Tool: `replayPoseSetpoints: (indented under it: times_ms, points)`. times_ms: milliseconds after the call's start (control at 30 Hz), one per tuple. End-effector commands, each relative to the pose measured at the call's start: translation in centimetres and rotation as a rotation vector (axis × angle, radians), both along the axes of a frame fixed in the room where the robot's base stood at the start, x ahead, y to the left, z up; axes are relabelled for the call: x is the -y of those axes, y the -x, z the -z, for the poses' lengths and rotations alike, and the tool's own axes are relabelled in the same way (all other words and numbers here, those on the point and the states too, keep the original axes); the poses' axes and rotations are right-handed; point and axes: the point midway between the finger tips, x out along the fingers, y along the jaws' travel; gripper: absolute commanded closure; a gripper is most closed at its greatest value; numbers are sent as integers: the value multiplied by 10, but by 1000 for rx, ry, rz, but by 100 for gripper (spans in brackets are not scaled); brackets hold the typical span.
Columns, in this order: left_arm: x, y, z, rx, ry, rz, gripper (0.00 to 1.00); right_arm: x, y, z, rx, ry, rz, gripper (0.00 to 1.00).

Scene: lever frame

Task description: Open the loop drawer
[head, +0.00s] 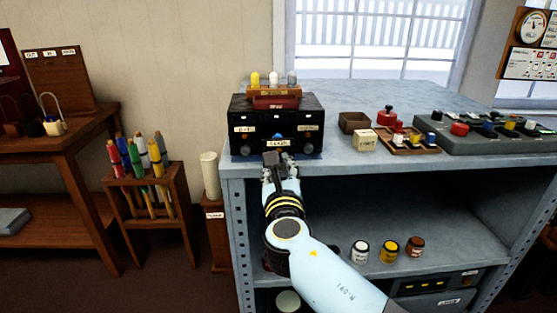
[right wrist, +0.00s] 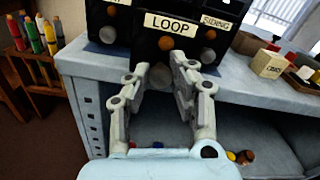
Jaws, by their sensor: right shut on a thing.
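The loop drawer is the middle drawer of a black cabinet (head: 240,112) on the grey bench. Its front carries a LOOP label (right wrist: 170,25), with a brown round piece and a grey knob (right wrist: 160,76) below. The front stands out from the neighbouring drawer fronts, so the drawer looks partly pulled out. My right gripper (head: 278,160) is in front of it, its fingers on either side of the knob in the right wrist view (right wrist: 162,78), shut on it. In the head view my gripper hides the knob. My left gripper is not in view.
The SIDING drawer (right wrist: 212,40) is right of it, another drawer left. Small boxes (head: 364,140) and a switch panel (head: 480,140) lie to the right.

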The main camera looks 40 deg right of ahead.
Motion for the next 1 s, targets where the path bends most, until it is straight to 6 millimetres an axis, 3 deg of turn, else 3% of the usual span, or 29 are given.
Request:
replayPoseSetpoints:
  times_ms: [267, 300, 467, 767, 1000]
  points:
    - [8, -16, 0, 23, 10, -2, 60, -1, 1, 1, -1, -2, 1, 100]
    - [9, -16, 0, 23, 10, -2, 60, -1, 1, 1, 0, -1, 0, 75]
    - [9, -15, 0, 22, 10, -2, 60, -1, 1, 1, 0, -1, 0, 55]
    - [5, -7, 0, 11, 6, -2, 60, 0, 1, -2, 0, -2, 1, 55]
    - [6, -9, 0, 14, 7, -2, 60, 0, 1, -40, 4, -4, 2, 55]
